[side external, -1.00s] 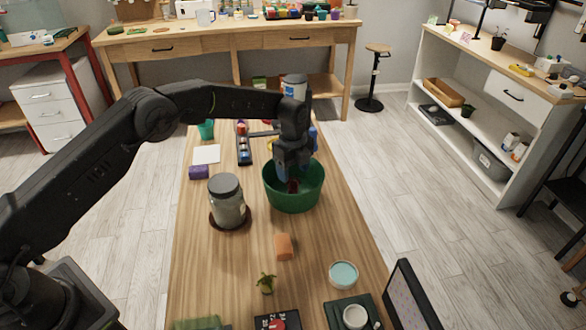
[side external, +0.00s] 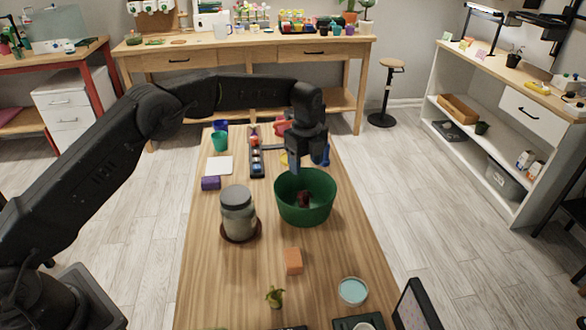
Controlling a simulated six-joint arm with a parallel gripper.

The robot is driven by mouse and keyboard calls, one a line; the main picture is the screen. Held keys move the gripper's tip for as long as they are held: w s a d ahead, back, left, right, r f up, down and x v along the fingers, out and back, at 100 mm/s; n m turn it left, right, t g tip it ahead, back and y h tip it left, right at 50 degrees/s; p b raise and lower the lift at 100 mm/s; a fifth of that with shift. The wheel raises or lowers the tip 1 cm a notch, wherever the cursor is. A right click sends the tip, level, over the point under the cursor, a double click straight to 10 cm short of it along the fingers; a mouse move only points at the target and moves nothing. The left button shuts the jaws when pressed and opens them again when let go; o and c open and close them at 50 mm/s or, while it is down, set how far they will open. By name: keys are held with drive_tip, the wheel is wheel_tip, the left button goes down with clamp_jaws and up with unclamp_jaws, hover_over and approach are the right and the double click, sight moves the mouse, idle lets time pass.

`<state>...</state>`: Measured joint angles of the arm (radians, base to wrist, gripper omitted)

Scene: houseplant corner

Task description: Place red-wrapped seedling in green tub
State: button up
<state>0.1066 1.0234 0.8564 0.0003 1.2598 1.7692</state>
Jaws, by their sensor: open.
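The green tub (side external: 290,207) stands on the wooden table, right of the lidded jar. A small dark red thing, which looks like the red-wrapped seedling (side external: 304,199), sits inside the tub; its leaves are hard to make out. My gripper (side external: 309,163) is above the tub, pointing down, open and empty. Its fingers are at about the height of the tub's far rim and apart from the red thing.
The lidded jar (side external: 238,213) stands on a brown saucer left of the tub. An orange block (side external: 293,261), a small green plant (side external: 274,297) and a pale blue dish (side external: 352,291) are nearer.

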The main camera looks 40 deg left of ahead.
drive_tip(key=s+a+r+n+t, duration=0.35)
drive_tip(key=s+r+n, duration=0.65)
drive_tip(key=s+r, duration=0.8)
drive_tip(key=s+a+n+t, duration=0.2)
drive_tip(key=s+n, duration=0.9)
drive_tip(key=s, duration=1)
drive_tip(key=shift+a+f, duration=0.4)
